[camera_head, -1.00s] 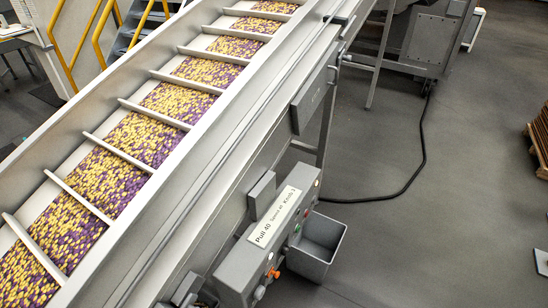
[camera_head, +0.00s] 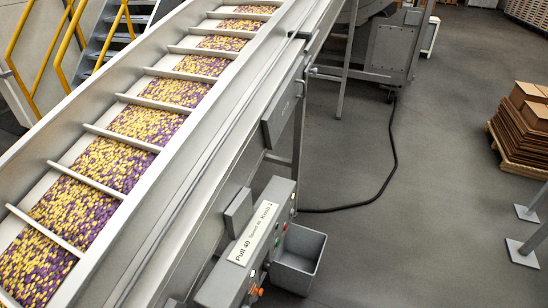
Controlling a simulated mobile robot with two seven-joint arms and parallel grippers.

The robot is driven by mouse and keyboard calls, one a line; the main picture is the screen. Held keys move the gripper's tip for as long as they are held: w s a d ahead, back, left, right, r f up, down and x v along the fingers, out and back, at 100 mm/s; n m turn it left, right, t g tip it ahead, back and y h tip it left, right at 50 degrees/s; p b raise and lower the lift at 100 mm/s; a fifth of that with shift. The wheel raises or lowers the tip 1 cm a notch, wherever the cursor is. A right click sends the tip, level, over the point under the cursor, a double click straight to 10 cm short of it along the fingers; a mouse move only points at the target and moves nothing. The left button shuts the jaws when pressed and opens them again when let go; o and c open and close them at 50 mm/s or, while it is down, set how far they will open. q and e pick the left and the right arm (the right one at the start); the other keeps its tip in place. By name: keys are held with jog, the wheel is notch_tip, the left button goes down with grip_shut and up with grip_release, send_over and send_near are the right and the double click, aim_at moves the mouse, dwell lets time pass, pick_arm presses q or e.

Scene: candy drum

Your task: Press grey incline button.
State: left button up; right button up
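A grey control box (camera_head: 243,262) is mounted on the side of the inclined conveyor, low in the middle of the view. I cannot make out a grey button for certain at this size. Neither of my grippers is in view.
The inclined conveyor (camera_head: 166,180) full of yellow and purple candy fills the left. A grey open bin (camera_head: 301,258) hangs beside the control box. A black cable (camera_head: 390,150) crosses the floor. Stacked cardboard on a pallet (camera_head: 518,140) stands at the right.

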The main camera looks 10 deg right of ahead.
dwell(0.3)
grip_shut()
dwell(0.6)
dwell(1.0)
